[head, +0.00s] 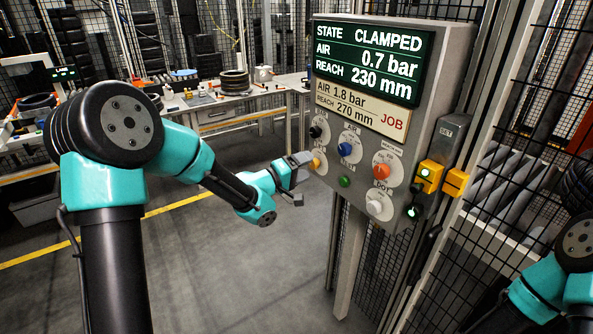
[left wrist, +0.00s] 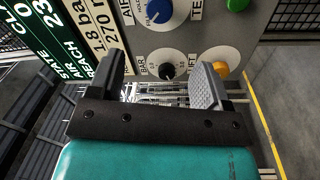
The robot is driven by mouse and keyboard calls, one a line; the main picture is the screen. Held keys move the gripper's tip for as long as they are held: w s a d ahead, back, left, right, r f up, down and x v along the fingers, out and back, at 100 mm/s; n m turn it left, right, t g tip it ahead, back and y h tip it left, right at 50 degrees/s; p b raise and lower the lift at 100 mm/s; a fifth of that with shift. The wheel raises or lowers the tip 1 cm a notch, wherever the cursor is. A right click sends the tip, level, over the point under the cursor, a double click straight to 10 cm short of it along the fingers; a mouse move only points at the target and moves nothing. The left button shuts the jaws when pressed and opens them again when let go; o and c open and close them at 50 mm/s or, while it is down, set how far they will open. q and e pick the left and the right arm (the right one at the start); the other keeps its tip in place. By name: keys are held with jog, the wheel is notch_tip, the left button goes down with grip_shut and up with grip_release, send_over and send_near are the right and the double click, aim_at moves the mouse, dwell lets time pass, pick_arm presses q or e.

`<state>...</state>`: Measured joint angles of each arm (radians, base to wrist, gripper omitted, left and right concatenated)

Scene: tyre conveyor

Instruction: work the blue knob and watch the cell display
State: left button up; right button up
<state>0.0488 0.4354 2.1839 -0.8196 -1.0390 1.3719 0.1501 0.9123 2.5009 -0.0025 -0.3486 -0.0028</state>
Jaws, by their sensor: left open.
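The blue knob (head: 346,149) is on the grey control panel (head: 450,60), up and right of my left gripper (head: 300,179). It also shows at the top of the left wrist view (left wrist: 158,12), beyond the fingertips. My left gripper is open and empty, at the panel's lower left near the yellow knob (head: 317,164). In the left wrist view the black knob (left wrist: 167,71) appears between the fingers, and one finger partly covers the yellow knob. The cell display (head: 368,62) reads STATE CLAMPED, AIR 0.7 bar, REACH 230 mm. My right gripper is out of view.
A job card (head: 360,108) reads AIR 1.8 bar, REACH 270 mm. An orange knob (head: 381,171), a white knob (head: 374,207) and a green button (head: 345,181) share the panel. Yellow switches (head: 430,177) are at its right. Floor left of the post is clear.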

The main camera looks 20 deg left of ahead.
pick_arm(q)
jog(key=shift+v, duration=1.2)
jog(key=s+f+m+g+y, duration=0.1)
jog(key=s+f+g+y, duration=0.2)
jog(key=f, duration=1)
jog(key=s+f+g+y, duration=0.2)
jog(key=s+f+y, duration=0.15)
jog(key=f, duration=0.95)
jog(key=s+f+m+g, duration=0.2)
jog(key=s+f+g, duration=0.2)
jog(key=s+f, duration=0.4)
jog(key=s+f+m+g, duration=0.2)
jog(key=s+f+g, duration=0.3)
jog(key=s, duration=0.9)
notch_tip(320, 180, down, 3)
jog(key=shift+d+f+y, duration=0.15)
jog(key=shift+d+y, duration=0.15)
jog(key=shift+y, duration=0.15)
jog(key=shift+w, duration=0.15)
